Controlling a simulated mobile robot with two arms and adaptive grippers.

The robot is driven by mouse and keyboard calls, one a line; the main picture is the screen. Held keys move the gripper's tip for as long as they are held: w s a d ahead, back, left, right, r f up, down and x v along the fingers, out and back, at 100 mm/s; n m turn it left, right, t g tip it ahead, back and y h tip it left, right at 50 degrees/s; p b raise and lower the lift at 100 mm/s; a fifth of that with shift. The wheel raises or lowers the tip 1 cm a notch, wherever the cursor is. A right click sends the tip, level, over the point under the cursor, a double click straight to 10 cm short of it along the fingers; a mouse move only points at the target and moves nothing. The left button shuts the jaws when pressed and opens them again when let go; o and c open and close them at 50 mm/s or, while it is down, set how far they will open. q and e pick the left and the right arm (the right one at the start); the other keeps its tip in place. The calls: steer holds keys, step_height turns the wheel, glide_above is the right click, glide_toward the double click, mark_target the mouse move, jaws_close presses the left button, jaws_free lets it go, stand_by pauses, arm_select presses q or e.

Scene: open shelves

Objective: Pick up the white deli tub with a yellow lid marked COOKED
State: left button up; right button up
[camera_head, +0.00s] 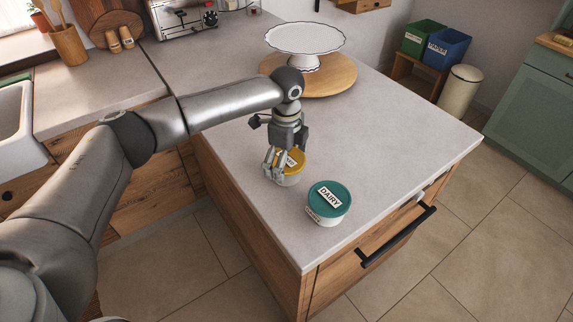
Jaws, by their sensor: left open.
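The white deli tub with a yellow lid (297,161) stands on the grey counter, partly hidden behind my left gripper. A white label shows on its lid, but its wording is too small and covered to read. My left gripper (276,176) points down right at this tub, with its open fingers over the tub's left side. I cannot tell whether the fingers touch it. The right gripper is not in view.
A white tub with a teal lid marked DAIRY (329,201) stands close by, nearer the counter's front edge. A white cake stand (305,41) on a round wooden board (335,80) is behind. The counter (400,135) is clear to the right.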

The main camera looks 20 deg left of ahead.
arm_select(q)
steer(key=c, duration=1.1)
steer(key=shift+o, duration=0.2)
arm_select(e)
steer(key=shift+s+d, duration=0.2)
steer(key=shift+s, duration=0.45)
arm_select(q)
steer(key=shift+r, duration=0.1)
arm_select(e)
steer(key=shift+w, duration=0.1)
